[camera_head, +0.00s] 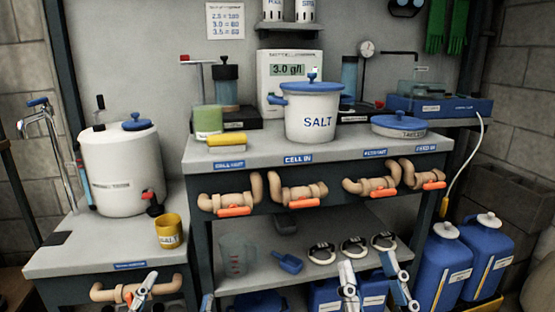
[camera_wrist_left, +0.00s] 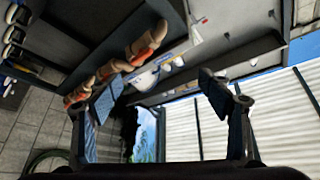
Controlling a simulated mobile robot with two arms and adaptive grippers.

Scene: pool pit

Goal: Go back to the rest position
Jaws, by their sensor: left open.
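My left gripper (camera_head: 175,292) is at the bottom left of the head view, in front of the lower bench, with its two fingers wide apart. In the left wrist view its fingers (camera_wrist_left: 160,95) are spread with nothing between them. My right gripper (camera_head: 370,270) is at the bottom right of centre, in front of the lower shelf. Its two fingers stand apart, and I see nothing held between them. Both arms are mostly below the picture.
The bench (camera_head: 260,153) carries a white SALT pot (camera_head: 312,120). Pipes with orange handles (camera_head: 234,211) jut from its front. A yellow cup (camera_head: 168,232) and white tank (camera_head: 120,170) stand on the left bench. Blue canisters (camera_head: 440,268) stand at right.

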